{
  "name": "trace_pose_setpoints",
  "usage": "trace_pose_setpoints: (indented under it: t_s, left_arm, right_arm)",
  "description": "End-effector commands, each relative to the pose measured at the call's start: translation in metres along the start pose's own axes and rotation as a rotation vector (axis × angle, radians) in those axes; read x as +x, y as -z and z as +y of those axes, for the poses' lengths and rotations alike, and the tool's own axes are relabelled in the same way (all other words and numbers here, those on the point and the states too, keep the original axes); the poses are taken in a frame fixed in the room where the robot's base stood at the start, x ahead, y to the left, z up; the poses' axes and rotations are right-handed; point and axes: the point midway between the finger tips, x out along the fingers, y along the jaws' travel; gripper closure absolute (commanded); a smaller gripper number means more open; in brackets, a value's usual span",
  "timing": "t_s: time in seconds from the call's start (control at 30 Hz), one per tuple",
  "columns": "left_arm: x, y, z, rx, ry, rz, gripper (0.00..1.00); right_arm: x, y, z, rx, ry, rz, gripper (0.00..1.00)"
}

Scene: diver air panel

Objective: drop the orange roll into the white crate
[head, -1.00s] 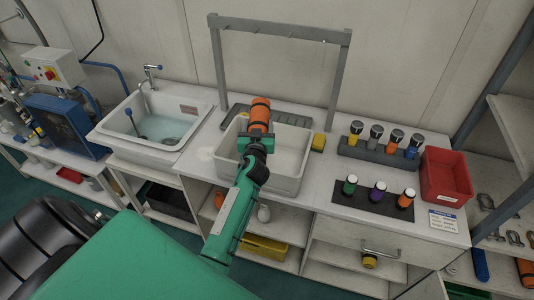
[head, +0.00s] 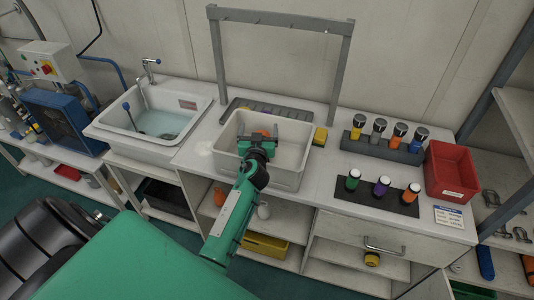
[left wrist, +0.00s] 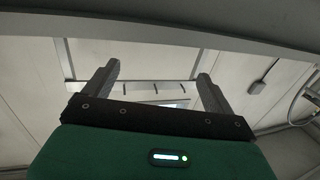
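The white crate (head: 285,180) stands on the white counter, right of the sink. My left gripper (head: 261,135) is over the crate, with its fingers spread. In the left wrist view the gripper (left wrist: 158,80) is open and nothing shows between its fingers. A small piece of the orange roll (head: 264,133) shows just beyond the gripper, within the crate's outline. Most of the roll is hidden behind the gripper, so I cannot tell how it lies. My right gripper is not in view.
A grey frame (head: 213,60) rises behind the crate. A yellow block (head: 320,136) is close to the crate's right side. Farther right are a rack of capped bottles (head: 382,150), a dark mat (head: 375,195) with more bottles, and a red bin (head: 450,172).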

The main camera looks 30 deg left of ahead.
Motion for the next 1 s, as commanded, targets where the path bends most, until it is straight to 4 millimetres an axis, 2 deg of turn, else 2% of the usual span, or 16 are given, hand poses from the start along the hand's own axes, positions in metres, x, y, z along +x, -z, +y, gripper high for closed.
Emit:
trace_pose_setpoints:
  t_s: [0.23, 0.37, 0.47, 0.8, 1.0]
  left_arm:
    - [-0.001, -0.002, 0.0, 0.0, 0.0, -0.003, 0.12]
    - [-0.01, -0.004, 0.0, -0.001, 0.0, -0.003, 0.12]
    - [-0.024, -0.005, 0.0, -0.001, -0.001, -0.002, 0.12]
    - [-0.095, -0.005, 0.0, -0.003, -0.001, -0.002, 0.12]
    - [-0.126, -0.004, 0.0, -0.002, 0.0, -0.002, 0.12]
  right_arm:
    - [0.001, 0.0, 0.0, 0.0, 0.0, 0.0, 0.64]
    - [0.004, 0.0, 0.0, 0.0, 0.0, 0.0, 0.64]
    - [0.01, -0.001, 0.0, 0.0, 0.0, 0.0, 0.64]
    - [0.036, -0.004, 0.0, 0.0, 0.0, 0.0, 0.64]
    - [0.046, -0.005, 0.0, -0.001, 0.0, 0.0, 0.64]
